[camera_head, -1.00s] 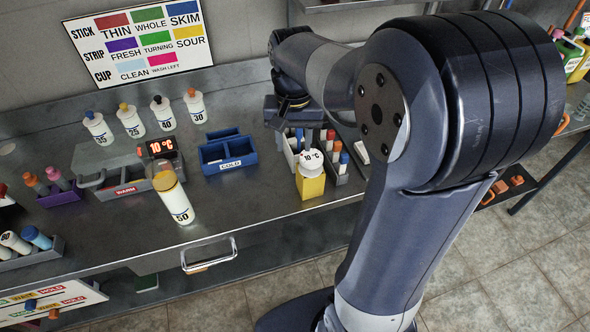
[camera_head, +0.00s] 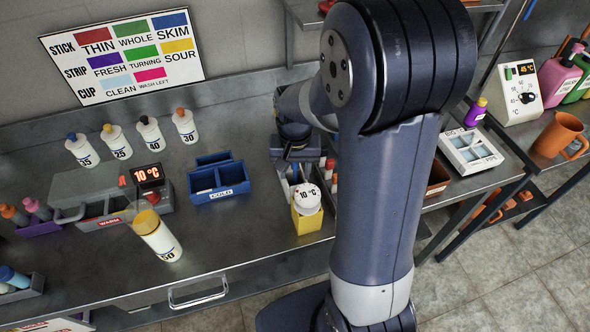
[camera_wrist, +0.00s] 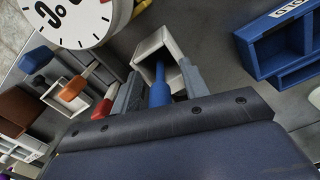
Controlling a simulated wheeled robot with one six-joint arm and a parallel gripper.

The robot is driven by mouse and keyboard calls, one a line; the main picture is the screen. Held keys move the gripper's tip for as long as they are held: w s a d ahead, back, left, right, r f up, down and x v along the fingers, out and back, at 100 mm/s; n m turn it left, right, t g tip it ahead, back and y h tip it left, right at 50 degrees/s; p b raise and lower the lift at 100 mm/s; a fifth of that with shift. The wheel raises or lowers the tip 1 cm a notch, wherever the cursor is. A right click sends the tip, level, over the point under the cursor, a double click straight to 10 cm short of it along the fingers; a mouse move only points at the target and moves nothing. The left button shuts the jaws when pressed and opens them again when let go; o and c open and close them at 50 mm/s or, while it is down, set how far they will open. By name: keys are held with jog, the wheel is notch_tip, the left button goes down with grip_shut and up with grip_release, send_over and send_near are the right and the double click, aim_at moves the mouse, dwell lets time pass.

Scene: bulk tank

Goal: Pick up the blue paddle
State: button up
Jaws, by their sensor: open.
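A blue paddle (camera_wrist: 158,88) shows in the wrist view, its handle between my two fingers and its lower end at a pale open-topped holder (camera_wrist: 150,48). My gripper (camera_wrist: 158,85) is open, one finger on each side of the blue handle; I cannot tell whether either finger touches it. In the head view my gripper (camera_head: 298,168) is over the pale holder, just behind the yellow jar, and mostly hides the paddle. A second blue-ended piece (camera_wrist: 38,60) lies further left in the wrist view, beside an orange one (camera_wrist: 75,85) and a red one (camera_wrist: 103,108).
The counter between jar and tall 50 bottle (camera_head: 157,235) is clear.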

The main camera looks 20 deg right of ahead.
grip_shut()
dwell(0.4)
jog(key=shift+r, duration=0.1)
